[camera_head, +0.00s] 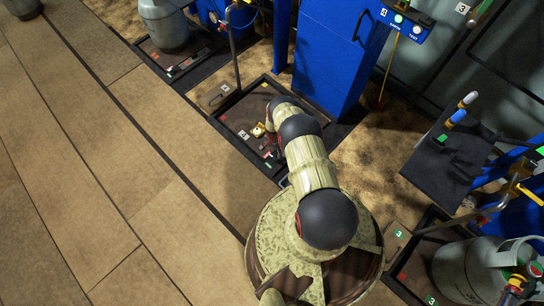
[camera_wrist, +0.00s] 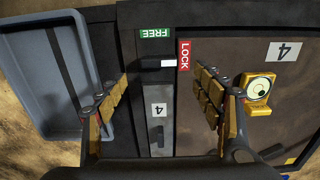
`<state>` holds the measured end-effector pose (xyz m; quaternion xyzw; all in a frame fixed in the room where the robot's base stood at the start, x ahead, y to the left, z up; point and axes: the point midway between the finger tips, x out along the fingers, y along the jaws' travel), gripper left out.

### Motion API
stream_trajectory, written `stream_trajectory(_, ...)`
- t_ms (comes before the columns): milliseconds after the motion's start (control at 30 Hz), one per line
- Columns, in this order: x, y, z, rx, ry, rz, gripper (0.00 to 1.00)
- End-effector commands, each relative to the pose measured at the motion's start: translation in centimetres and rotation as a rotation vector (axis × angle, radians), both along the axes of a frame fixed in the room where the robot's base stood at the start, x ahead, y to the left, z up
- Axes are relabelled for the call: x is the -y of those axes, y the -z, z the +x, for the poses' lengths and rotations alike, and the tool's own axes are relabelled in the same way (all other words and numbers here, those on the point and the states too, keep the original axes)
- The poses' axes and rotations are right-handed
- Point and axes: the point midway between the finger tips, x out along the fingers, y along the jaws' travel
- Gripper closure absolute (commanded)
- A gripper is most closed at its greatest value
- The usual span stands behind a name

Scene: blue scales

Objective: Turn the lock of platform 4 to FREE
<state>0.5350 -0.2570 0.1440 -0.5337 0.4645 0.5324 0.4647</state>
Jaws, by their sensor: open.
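The lock of platform 4 shows in the wrist view as a small dark lever with a white tip (camera_wrist: 168,63). The tip points toward the red LOCK label (camera_wrist: 184,55). The green FREE label (camera_wrist: 156,34) is just above it in the picture. The dark platform 4 (camera_wrist: 235,55) carries a white 4 tag (camera_wrist: 283,52); the platform also shows in the head view (camera_head: 228,117). My gripper (camera_wrist: 161,80) is open and empty, its fingers on either side of the lock strip in the picture. Its height above the lever cannot be told. In the head view my arm hides it.
A yellow round-faced part (camera_wrist: 259,90) sits on the platform beside my right finger. A grey tray (camera_wrist: 45,80) lies to the left. In the head view a blue cabinet (camera_head: 325,60) stands behind the platform. The wooden floor (camera_head: 100,170) at left is clear.

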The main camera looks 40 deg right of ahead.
Motion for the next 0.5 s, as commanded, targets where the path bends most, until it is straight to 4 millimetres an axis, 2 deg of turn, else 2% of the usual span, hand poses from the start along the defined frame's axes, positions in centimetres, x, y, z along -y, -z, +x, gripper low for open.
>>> stream_trajectory(300, -0.1, 5.2, -0.2, -0.002, -0.001, 0.001, 0.33)
stream_trajectory(500, 0.0, 7.0, -0.1, -0.001, -0.002, 0.000, 0.33)
